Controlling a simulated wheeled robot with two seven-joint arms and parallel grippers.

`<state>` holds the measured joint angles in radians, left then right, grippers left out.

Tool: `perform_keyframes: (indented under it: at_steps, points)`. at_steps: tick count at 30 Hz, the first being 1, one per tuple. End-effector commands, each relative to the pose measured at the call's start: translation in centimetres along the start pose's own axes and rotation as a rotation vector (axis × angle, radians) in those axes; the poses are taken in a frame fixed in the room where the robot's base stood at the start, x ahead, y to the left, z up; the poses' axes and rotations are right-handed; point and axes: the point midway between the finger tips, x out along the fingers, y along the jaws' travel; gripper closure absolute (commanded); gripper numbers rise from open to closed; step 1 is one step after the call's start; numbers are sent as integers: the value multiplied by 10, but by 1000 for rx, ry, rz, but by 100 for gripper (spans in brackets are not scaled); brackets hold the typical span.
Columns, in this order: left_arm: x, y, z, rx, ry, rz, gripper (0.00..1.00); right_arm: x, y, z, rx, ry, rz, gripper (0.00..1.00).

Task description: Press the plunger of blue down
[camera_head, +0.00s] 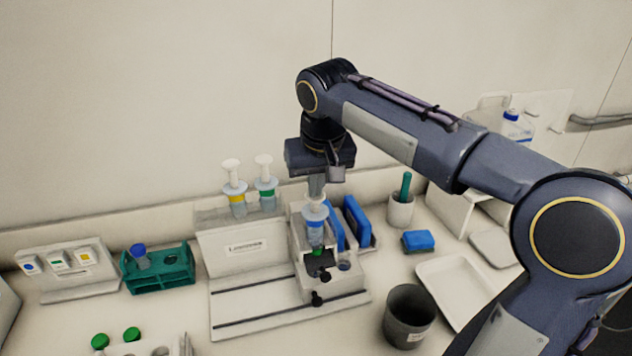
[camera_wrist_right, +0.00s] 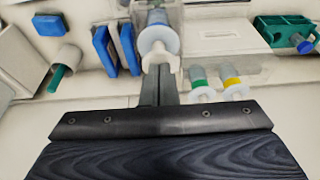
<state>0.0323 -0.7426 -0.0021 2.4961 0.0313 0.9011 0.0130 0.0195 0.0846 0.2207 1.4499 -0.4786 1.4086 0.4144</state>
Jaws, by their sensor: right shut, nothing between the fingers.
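The blue syringe (camera_head: 316,232) stands upright in the pale holder block (camera_head: 334,283), with a blue collar and a white plunger top. My right gripper (camera_head: 316,190) is shut and empty, pointing down directly over this plunger. Its fingertips are at or just above the plunger top; I cannot tell whether they touch. In the right wrist view the shut fingers (camera_wrist_right: 161,84) reach toward the white plunger top (camera_wrist_right: 160,56), with the blue collar (camera_wrist_right: 158,36) behind it. My left gripper is not in view.
Yellow (camera_head: 236,194) and green (camera_head: 265,188) syringes stand in a rack to the left. Blue panels (camera_head: 356,222) stand close to the right of the holder. A dark cup (camera_head: 408,316) and white tray (camera_head: 455,290) lie right. A green rack (camera_head: 158,268) stands left.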

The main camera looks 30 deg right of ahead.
Motion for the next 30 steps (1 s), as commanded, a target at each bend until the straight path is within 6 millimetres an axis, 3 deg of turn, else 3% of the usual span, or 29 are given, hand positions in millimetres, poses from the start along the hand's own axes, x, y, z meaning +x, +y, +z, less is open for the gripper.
perform_keyframes:
  at_steps: [4, 16, 24, 26, 30]
  points:
    - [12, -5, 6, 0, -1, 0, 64, 21, 0, 7, 0, -3, 1, 100]
    - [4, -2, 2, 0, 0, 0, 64, 13, 1, 4, 0, -5, 1, 100]
    - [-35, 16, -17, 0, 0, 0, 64, -32, 6, -14, -1, 0, 0, 100]
    - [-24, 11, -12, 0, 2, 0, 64, -37, 6, -11, -1, 6, -2, 100]
    - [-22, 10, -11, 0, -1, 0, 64, -70, 6, -11, -1, 5, -2, 100]
